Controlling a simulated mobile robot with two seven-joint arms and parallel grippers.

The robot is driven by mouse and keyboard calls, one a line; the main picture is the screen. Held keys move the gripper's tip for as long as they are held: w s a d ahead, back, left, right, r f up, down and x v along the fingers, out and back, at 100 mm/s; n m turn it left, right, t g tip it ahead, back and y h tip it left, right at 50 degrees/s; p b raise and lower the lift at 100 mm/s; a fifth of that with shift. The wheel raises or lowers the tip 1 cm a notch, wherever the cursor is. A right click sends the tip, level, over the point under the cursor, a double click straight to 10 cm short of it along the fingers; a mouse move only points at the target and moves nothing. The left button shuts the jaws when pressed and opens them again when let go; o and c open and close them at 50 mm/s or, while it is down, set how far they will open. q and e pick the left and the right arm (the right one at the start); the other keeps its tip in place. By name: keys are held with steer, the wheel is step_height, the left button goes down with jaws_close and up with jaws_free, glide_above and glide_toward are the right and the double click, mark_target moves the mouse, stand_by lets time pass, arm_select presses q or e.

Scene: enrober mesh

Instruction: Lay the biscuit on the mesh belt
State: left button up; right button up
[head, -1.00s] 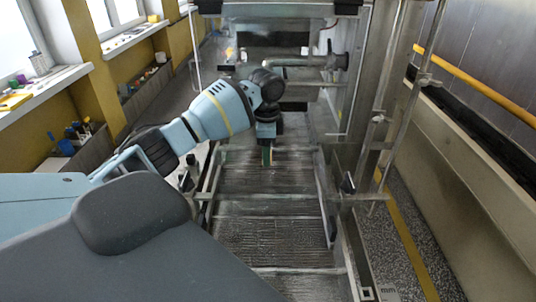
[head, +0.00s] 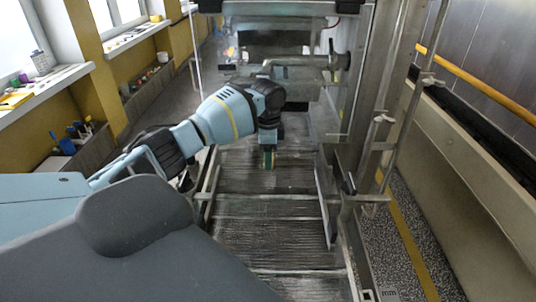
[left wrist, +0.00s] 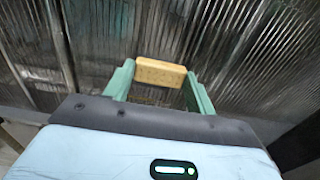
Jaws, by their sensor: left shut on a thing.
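The biscuit (left wrist: 160,72) is a tan rectangular block held between the two green fingertips of my left gripper (left wrist: 160,82) in the left wrist view. In the head view my left gripper (head: 268,158) points down over the mesh belt (head: 268,232), and the biscuit is too small to make out clearly there. The belt's ridged surface also fills the background of the left wrist view (left wrist: 240,40). I cannot tell whether the biscuit touches the belt. My right gripper is not in view.
Metal side rails and upright posts (head: 382,130) border the belt on the right. The enrober housing (head: 275,45) stands at the far end. A yellow pipe (head: 475,75) runs along the right wall. Window ledges with small items (head: 40,75) are at the left. The near belt is clear.

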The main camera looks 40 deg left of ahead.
arm_select(q)
steer(key=shift+f, duration=0.15)
steer(key=o, duration=0.8)
steer(key=shift+c, duration=0.2)
step_height(320, 180, up, 12)
